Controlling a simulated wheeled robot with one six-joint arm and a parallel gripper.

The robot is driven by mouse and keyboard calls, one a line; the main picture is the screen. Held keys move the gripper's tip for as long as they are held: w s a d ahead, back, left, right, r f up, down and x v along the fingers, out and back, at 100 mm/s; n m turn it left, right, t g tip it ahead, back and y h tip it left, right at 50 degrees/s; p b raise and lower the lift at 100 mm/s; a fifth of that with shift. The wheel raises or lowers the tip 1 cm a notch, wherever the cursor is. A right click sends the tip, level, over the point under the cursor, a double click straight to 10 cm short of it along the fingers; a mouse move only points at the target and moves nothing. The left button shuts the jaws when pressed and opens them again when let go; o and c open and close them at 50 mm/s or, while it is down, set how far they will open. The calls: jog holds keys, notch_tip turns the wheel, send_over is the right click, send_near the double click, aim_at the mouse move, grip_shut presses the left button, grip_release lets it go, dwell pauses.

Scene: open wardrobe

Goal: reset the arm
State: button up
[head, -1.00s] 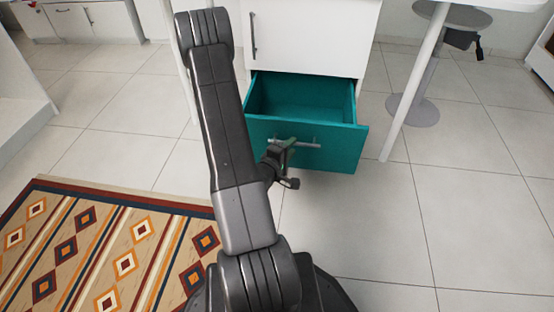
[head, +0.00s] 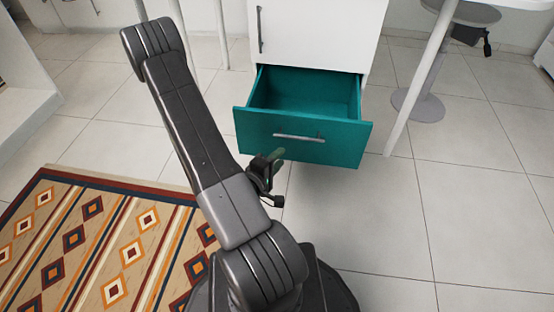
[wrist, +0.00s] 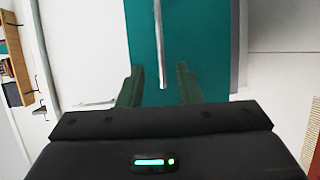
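My gripper (head: 272,160) is in front of the teal drawer (head: 255,131), at its lower left in the head view, partly hidden behind my arm. In the wrist view my gripper's two fingers (wrist: 158,88) stand apart with nothing between them. The drawer's metal handle (head: 299,137) is clear of the fingers in the head view. The handle also shows in the wrist view (wrist: 160,45), ahead of the fingers. The drawer is pulled out and its visible inside is empty.
The white cabinet (head: 320,35) holds the drawer. A patterned rug (head: 110,245) lies on the left. A white table leg (head: 412,90) and a grey stool (head: 428,80) stand on the right. Tiled floor (head: 460,220) at the right front is clear.

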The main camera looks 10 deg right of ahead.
aim_at(299, 138)
dwell(0.4)
jog(key=b+x, duration=0.2)
jog(key=x, duration=1.1)
jog(key=shift+w+d+f, duration=0.1)
jog(key=shift+w+d, duration=0.15)
jog(key=shift+w, duration=0.05)
